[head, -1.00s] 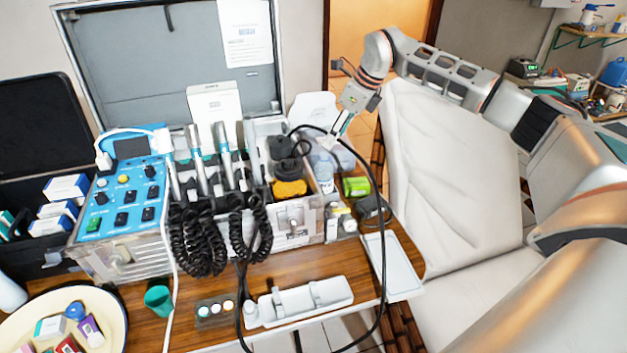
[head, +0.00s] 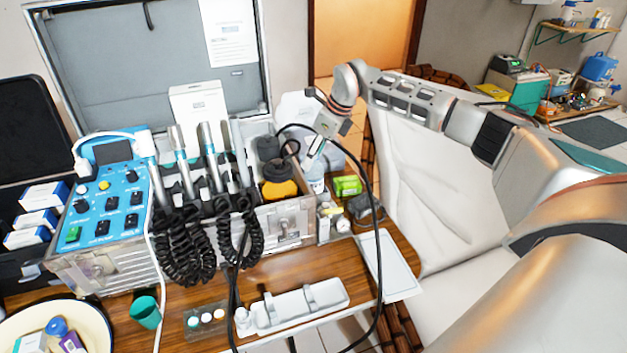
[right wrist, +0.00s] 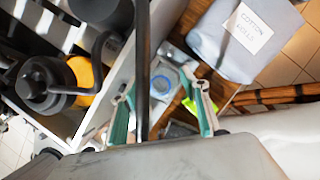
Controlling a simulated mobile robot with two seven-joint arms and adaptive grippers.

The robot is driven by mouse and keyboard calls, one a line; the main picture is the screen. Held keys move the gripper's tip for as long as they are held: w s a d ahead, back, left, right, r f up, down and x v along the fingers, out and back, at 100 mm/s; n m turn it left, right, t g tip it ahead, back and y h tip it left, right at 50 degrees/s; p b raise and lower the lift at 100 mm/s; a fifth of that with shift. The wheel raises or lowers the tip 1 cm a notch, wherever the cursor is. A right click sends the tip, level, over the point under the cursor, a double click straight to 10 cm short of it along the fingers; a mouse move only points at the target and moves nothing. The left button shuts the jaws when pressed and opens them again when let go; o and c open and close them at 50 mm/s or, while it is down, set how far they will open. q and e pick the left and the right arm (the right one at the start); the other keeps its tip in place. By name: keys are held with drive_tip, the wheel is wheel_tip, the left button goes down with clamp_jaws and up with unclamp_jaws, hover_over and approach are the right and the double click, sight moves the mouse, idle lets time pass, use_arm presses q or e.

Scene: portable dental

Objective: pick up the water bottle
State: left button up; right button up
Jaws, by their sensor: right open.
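The water bottle (head: 317,184) is clear and stands beside the right end of the dental case. Its upper part is largely hidden by my right gripper (head: 313,152) in the head view. In the right wrist view I look down on the bottle's round top with a blue ring (right wrist: 162,83). My right gripper (right wrist: 163,92) is open, its green-padded fingers spread on either side of the bottle in that view. I cannot tell whether the fingers touch it. My left gripper is not in view.
A bag labelled cotton rolls (right wrist: 240,45) lies close to the bottle. A green box (head: 347,186) and small bottles (head: 330,222) crowd the near side. A black cable (head: 377,250) loops past the gripper. The case holds a yellow-and-black item (head: 280,188). A white tray (head: 388,265) lies in front.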

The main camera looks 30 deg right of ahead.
drive_tip(key=shift+s, duration=0.1)
clamp_jaws()
drive_tip(key=shift+r, duration=0.1)
